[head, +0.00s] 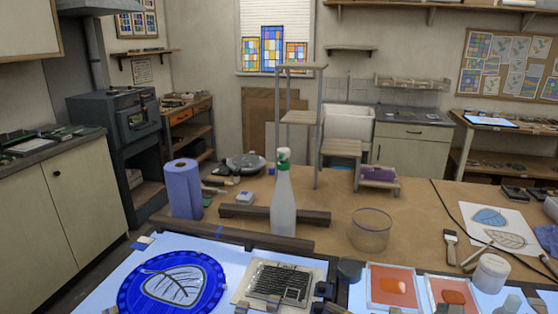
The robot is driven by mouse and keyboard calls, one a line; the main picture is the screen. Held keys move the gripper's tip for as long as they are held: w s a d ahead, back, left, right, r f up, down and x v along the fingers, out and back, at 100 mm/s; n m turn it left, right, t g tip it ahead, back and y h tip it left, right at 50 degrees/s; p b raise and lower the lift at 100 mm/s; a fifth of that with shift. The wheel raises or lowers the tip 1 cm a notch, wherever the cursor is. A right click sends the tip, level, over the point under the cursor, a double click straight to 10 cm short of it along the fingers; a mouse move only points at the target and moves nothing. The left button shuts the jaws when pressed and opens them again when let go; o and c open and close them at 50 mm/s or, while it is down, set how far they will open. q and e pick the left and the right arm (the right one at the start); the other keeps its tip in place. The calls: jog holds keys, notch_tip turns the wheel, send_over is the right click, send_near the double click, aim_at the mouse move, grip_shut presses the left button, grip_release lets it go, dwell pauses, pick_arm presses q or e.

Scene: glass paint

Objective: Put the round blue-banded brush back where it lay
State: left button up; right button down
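I cannot pick out a round brush with a blue band for certain. A flat brush (450,243) with a pale handle lies on the right of the table, beside the white sheet. A thin wooden-handled tool (476,255) lies to its right, its head too small to tell. Several small brush-like tools (213,188) lie by the blue roll, their bands too small to make out. Neither of my grippers can be made out in the head view. Small dark pieces (323,291) at the bottom edge are unclear.
A white bottle (283,205) with a green top stands mid-table by a dark bar (245,237). A clear glass jar (370,231), blue roll (183,189), blue leaf disc (172,286), dark textured panel (279,283) and orange trays (393,288) surround it. Bare table (420,215) lies right of the jar.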

dwell(1.3)
pick_arm(q)
jog(key=c, duration=0.4)
